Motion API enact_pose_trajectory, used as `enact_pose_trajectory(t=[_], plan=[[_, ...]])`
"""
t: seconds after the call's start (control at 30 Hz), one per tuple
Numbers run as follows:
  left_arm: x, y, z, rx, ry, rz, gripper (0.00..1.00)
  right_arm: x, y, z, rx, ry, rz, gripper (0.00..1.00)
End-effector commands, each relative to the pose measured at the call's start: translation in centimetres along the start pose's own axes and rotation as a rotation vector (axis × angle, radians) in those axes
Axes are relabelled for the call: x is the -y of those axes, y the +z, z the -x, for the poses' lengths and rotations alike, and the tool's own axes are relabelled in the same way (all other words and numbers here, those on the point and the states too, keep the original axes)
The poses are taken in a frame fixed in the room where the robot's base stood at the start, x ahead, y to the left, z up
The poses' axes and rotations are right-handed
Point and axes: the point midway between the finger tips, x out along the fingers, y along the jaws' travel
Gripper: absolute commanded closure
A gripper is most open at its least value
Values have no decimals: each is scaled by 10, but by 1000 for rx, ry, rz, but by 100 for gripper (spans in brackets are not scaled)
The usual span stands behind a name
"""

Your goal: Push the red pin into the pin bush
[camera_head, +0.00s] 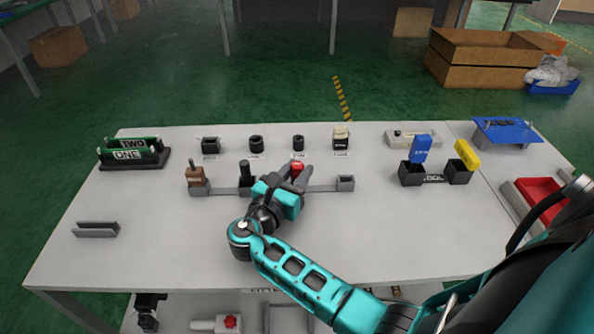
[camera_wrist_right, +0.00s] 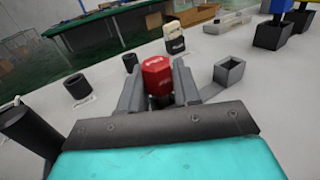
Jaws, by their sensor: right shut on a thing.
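My right gripper (camera_head: 298,176) is shut on the red pin (camera_head: 297,166), which stands upright between its fingers. In the right wrist view, the red pin (camera_wrist_right: 156,76) has a faceted red head with light lettering, and its lower end is hidden between the fingers (camera_wrist_right: 158,95). Behind it stands a small black open bush (camera_head: 298,142), apart from the pin; it looks like the pin bush, though its label is too small to read. This bush also shows in the right wrist view (camera_wrist_right: 130,62). My left gripper is not in view.
A rounder black bush (camera_head: 256,143), a square black bush (camera_head: 210,145) and a beige block (camera_head: 340,138) share the back row. A brown block (camera_head: 196,176), a black cylinder (camera_head: 245,174) and an empty square holder (camera_head: 345,183) flank my gripper. The table's left front is mostly clear.

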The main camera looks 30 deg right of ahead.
Motion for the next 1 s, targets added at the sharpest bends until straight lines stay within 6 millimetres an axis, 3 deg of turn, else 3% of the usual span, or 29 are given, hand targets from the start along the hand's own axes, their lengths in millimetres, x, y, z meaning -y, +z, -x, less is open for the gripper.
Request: enact_pose_trajectory(t=[0.2, 0.47, 0.63, 0.77, 1.0], plan=[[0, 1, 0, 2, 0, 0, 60, 0, 0, 0, 1, 0, 0, 98], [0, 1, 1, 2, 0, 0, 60, 0, 2, 0, 1, 0, -1, 98], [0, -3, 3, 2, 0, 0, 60, 0, 14, 0, 1, 0, -3, 98], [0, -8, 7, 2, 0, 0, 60, 0, 36, 0, 2, 0, -4, 98], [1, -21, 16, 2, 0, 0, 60, 0, 102, 0, 1, 1, -9, 98]])
